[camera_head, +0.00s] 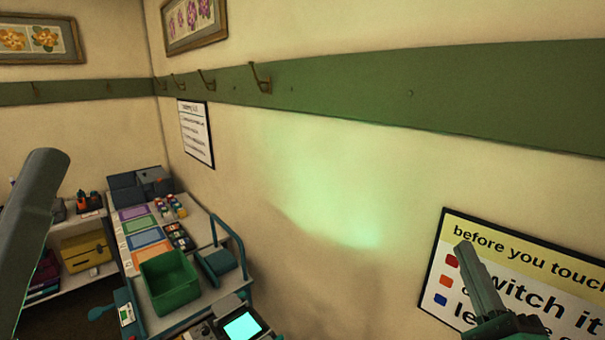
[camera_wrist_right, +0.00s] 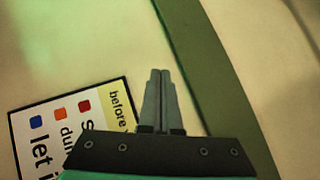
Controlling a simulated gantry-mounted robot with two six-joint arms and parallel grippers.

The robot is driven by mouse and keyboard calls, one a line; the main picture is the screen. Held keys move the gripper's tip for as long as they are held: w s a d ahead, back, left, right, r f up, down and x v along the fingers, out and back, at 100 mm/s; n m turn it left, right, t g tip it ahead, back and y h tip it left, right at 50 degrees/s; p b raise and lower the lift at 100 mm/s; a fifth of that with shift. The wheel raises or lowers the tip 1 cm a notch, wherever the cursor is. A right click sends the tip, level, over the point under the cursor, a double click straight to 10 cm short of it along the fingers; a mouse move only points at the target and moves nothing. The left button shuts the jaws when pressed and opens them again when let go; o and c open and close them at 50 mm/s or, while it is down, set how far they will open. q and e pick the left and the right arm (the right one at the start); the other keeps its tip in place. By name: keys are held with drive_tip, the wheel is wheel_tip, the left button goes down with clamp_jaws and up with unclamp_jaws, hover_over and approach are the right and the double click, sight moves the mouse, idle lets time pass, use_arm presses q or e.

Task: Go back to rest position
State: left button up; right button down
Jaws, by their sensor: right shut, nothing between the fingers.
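My right gripper (camera_head: 465,247) is raised at the lower right of the head view, in front of the wall sign (camera_head: 530,285). Its fingers are together with nothing between them. In the right wrist view the gripper (camera_wrist_right: 160,73) also shows shut and empty, pointing toward the wall, with the sign (camera_wrist_right: 62,130) to its left. A grey cylindrical part of my left arm (camera_head: 33,215) crosses the left edge of the head view. The left gripper is out of view.
A green rail (camera_head: 400,98) with hooks runs along the wall. Below left stands a table with a green bin (camera_head: 168,283), coloured mats and a device with a lit screen (camera_head: 243,326). A shelf with a yellow box (camera_head: 85,250) is farther left.

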drive_tip(key=s+a+r+n+t+y, duration=0.2)
drive_tip(key=s+a+r+n+t, duration=0.1)
drive_tip(key=s+r+n, duration=0.55)
drive_tip(key=s+a+r+n+t+y, duration=0.25)
drive_tip(key=s+r+n, duration=0.35)
drive_tip(key=r+n, duration=0.5)
wheel_tip(320, 180, up, 11)
drive_tip(key=n+p, duration=0.3)
drive_tip(key=p, duration=1)
drive_tip(key=shift+d, duration=0.15)
drive_tip(key=shift+f+h, duration=0.15)
drive_tip(key=shift+h, duration=0.1)
